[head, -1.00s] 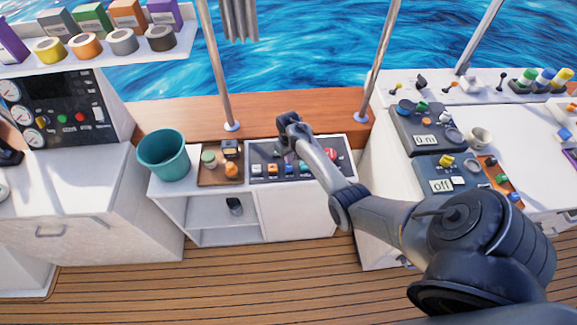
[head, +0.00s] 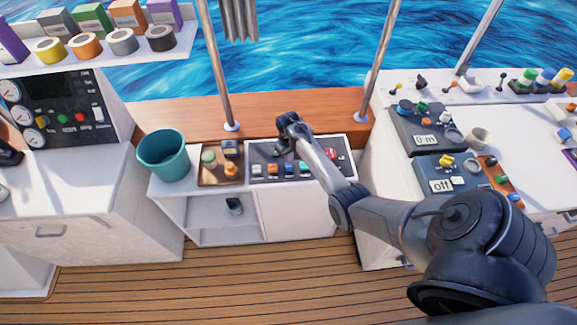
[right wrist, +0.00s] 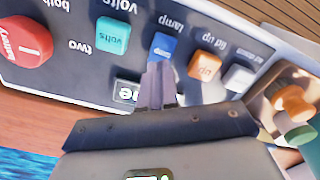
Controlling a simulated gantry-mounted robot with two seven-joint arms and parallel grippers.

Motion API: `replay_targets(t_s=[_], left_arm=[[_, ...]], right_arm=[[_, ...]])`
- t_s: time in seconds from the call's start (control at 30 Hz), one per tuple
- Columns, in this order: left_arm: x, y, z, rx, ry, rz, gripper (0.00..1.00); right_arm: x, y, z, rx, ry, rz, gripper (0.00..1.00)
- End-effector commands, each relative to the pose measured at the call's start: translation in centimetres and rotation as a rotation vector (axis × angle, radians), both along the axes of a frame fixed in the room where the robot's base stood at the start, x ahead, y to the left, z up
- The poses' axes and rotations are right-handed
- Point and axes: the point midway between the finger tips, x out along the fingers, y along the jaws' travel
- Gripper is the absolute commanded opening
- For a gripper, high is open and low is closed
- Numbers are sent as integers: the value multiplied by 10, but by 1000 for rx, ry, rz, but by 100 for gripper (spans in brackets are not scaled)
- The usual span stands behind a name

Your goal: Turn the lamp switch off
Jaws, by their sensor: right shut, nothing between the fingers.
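The dark switch panel (head: 340,171) lies on the white cabinet below the wooden ledge. Its blue lamp switch (right wrist: 162,46) shows in the right wrist view, under the upside-down label "lamp"; it is also a small blue block in the head view (head: 289,169). My right gripper (right wrist: 160,70) is shut and empty. Its fingertips are right at the near edge of the lamp switch; I cannot tell if they touch it. In the head view my right gripper (head: 284,150) is over the panel's back half. A small display (right wrist: 127,91) is partly hidden by the fingers. My left gripper is out of view.
Beside the lamp switch are a teal volts switch (right wrist: 113,36), an orange switch (right wrist: 204,65), a white switch (right wrist: 238,78) and a red battery knob (right wrist: 26,42). A wooden tray (head: 207,180) and a teal bucket (head: 163,155) stand left of the panel.

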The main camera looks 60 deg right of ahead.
Motion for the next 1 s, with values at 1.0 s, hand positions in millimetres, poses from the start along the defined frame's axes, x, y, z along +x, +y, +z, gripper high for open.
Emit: replay_targets(t_s=[1.0], left_arm=[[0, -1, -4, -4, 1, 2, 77]], right_arm=[[0, 0, -7, 0, 0, 0, 0]])
